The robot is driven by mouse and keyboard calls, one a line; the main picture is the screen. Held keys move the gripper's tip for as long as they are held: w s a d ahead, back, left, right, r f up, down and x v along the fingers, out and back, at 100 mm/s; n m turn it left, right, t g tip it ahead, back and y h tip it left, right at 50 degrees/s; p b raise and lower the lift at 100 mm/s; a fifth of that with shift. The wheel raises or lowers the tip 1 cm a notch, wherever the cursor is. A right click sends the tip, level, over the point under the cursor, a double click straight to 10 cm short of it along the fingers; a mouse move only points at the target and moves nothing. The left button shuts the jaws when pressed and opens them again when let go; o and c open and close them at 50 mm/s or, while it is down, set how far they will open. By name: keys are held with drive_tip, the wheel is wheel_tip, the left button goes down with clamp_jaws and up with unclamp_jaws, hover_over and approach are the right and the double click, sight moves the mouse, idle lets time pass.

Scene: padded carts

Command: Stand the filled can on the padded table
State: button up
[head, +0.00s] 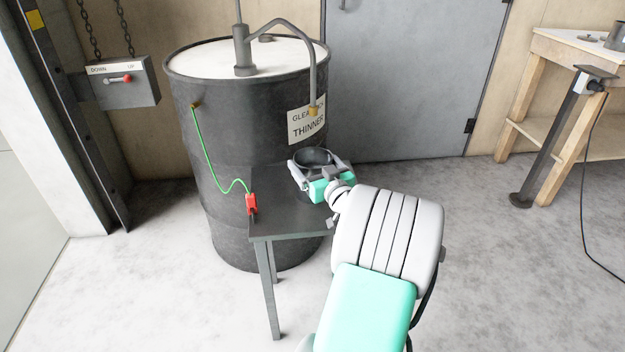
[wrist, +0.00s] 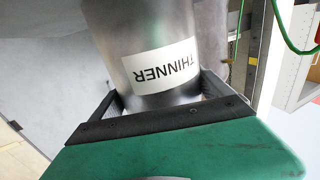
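A metal can (head: 314,158) with an open, dark top is at the small grey metal table (head: 283,222), below the drum's spout. In the wrist view the can (wrist: 150,35) has a white label reading THINNER, seen upside down. My gripper (head: 318,172) has one finger on each side of the can and appears shut on it; both fingers (wrist: 160,95) flank it in the wrist view. The can's base is hidden, so I cannot tell if it touches the metal table. Its contents are not clear. A wooden table (head: 548,40) stands at the right; I cannot make out padding.
A black drum (head: 230,120) labelled as thinner stands behind the metal table, with a pump spout (head: 314,85) above the can. A green wire (head: 212,175) runs to a red clamp (head: 251,204) at the table's left edge. Open floor (head: 480,240) lies to the right.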

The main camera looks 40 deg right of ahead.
drive_tip(key=c, duration=1.3)
drive_tip(key=shift+r, duration=0.1)
drive_tip(key=shift+c, duration=0.5)
